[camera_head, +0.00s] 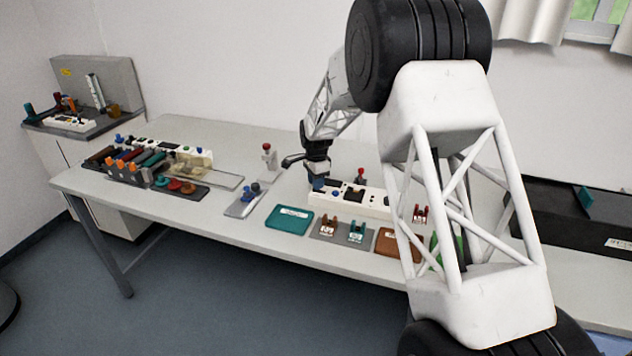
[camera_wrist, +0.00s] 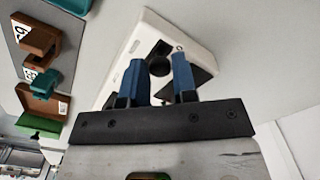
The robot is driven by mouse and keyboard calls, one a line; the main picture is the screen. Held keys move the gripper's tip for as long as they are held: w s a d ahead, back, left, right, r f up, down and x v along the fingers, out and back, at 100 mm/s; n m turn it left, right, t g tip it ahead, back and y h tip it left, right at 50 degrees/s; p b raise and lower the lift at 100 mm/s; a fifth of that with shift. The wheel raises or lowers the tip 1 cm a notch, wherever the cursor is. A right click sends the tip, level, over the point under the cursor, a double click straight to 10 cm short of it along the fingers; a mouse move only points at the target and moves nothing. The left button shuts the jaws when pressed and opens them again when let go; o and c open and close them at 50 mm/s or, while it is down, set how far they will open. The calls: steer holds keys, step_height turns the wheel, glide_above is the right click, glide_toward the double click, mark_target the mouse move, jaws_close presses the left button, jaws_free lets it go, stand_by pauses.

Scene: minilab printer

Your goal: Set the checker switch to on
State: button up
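The checker appears to be the long white box (camera_head: 376,206) on the table, with dark panels and small round parts on top; its name cannot be read. In the wrist view the white box (camera_wrist: 118,72) lies beyond my fingertips, with a round black part and a dark panel on its face. A small light lever-like part (camera_wrist: 179,47) shows by the right fingertip; I cannot tell its setting. My gripper (camera_head: 318,184) is over the left end of the box. Its blue fingers (camera_wrist: 158,78) are apart, with nothing visibly held; contact with the box cannot be told.
A teal tray (camera_head: 289,219), a grey plate (camera_head: 328,238) with brown and teal clips, and a brown tray (camera_head: 398,246) lie in front of the box. A red-topped post (camera_head: 268,158) stands to the left. A black case (camera_head: 575,225) is at the right.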

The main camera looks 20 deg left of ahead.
jaws_close()
steer(key=shift+d, duration=1.3)
steer(key=shift+o, duration=2.3)
jaws_free()
steer(key=shift+r, duration=0.15)
step_height(320, 180, up, 8)
steer(key=shift+f, duration=0.25)
